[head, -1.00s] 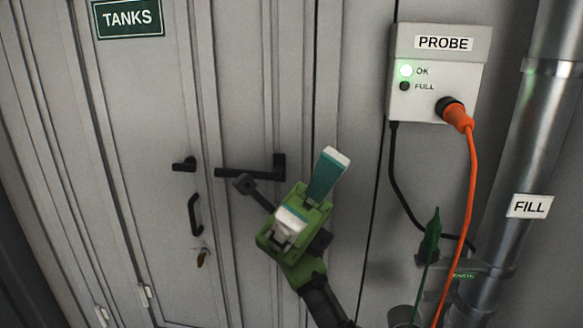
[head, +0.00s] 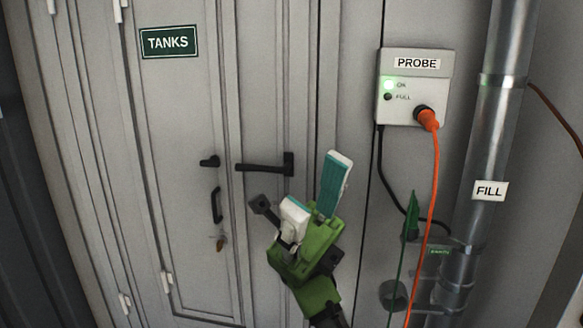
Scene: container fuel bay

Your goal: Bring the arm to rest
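My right gripper (head: 317,181), green with teal-padded pale fingers, is in the lower middle of the head view. Its fingers stand apart with nothing between them, so it is open and empty. It shows in front of the grey doors, to the right of and below the black lever handle (head: 265,168). I cannot tell its exact distance from the doors. My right arm comes up from the bottom edge. My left gripper is not in view.
The grey probe box (head: 398,112) has a lit green OK lamp and an orange plug (head: 427,118) with its cable hanging down. A metal fill pipe (head: 497,130) stands at right.

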